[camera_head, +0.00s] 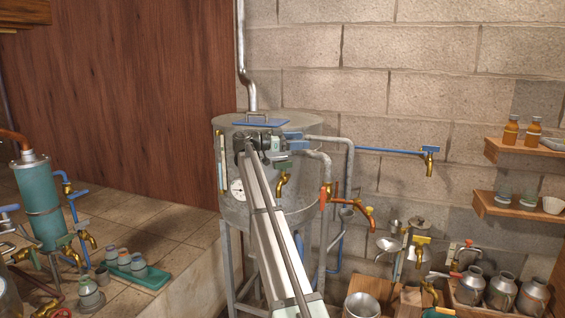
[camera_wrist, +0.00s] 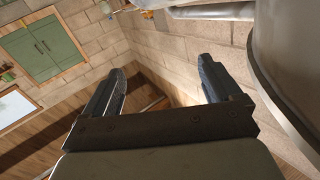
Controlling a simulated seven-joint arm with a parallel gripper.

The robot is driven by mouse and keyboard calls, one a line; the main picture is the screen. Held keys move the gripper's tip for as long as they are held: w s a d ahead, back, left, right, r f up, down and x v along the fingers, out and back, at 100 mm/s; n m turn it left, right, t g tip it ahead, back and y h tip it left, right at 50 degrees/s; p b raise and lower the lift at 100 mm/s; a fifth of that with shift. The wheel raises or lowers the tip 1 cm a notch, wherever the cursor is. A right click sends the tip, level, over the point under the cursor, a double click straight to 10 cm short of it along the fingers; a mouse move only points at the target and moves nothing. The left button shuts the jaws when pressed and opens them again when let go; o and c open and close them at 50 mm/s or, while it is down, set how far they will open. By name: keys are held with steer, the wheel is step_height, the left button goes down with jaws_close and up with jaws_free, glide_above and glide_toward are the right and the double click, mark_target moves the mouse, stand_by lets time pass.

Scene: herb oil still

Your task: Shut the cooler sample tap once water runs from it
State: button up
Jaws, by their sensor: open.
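The cooler is probably the teal cylinder (camera_head: 42,205) with a copper pipe at its top, at the far left in the head view. I cannot tell which is the sample tap, and I see no water running. My gripper is beside the grey metal tank (camera_head: 290,207), far right of the cooler. In the wrist view my gripper (camera_wrist: 167,85) is open and empty.
A green tray (camera_head: 150,280) with small jars lies on the tiled bench right of the cooler. My arm crosses in front of the tank. A long blue-piped tap (camera_head: 429,160) and an orange-handled tap (camera_head: 368,222) project on the right. Metal jugs (camera_head: 502,290) stand lower right.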

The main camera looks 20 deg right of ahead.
steer(key=s+d+r+m+y, duration=0.1)
steer(key=s+d+r+y, duration=0.1)
steer(key=s+d+r, duration=0.45)
steer(key=n+t+y, duration=0.8)
steer(key=n+y, duration=0.7)
steer(key=n, duration=0.8)
glide_above(284, 165)
steer(key=s, duration=0.5)
step_height(284, 165, down, 3)
steer(key=shift+t, duration=0.3)
steer(key=x, duration=1.3)
steer(key=shift+a+f, duration=0.15)
steer(key=shift+f, duration=0.1)
steer(key=shift+c, duration=0.2)
